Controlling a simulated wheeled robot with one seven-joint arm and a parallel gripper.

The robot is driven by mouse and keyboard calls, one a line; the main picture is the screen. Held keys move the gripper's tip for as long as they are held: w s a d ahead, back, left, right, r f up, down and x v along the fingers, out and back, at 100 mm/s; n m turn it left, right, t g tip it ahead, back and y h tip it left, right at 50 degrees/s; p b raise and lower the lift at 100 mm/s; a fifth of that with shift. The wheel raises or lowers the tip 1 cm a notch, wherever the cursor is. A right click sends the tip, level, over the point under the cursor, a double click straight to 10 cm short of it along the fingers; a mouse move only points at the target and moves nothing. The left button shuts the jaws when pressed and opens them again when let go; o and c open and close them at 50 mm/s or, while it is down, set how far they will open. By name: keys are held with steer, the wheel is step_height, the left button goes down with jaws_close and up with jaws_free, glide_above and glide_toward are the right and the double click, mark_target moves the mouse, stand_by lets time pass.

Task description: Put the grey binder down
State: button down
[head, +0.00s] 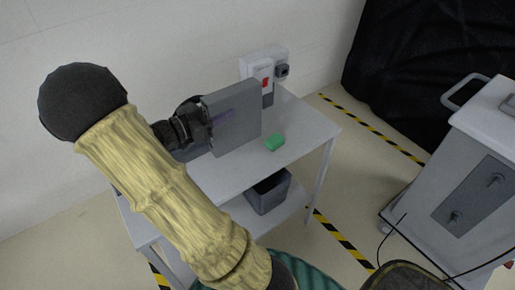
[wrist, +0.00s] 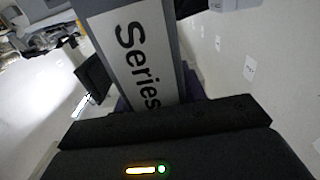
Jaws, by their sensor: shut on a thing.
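The grey binder (head: 236,118) stands upright over the light grey side table (head: 227,178) in the head view. I cannot tell whether its lower edge touches the top. In the wrist view the binder (wrist: 140,55) shows its spine, with a white label reading "Series". My gripper (head: 207,122) is shut on the binder from its left side. In the wrist view the dark gripper body (wrist: 165,145) fills the bottom, and the fingertips are mostly hidden.
A small green object (head: 275,143) lies on the tabletop right of the binder. A wall box with a red switch (head: 265,78) is behind. A dark bin (head: 268,192) sits on the lower shelf. A grey cart (head: 470,185) stands at the right.

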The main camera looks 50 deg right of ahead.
mark_target(223, 128)
steer(key=shift+r, duration=0.1)
steer(key=shift+s, duration=0.15)
step_height(223, 128, down, 6)
steer(key=shift+d, duration=0.1)
stand_by(0.4)
steer(key=shift+f, duration=2)
steer(key=shift+f+b, duration=0.15)
steer(key=shift+b, duration=0.15)
steer(key=c, duration=0.8)
jaws_free()
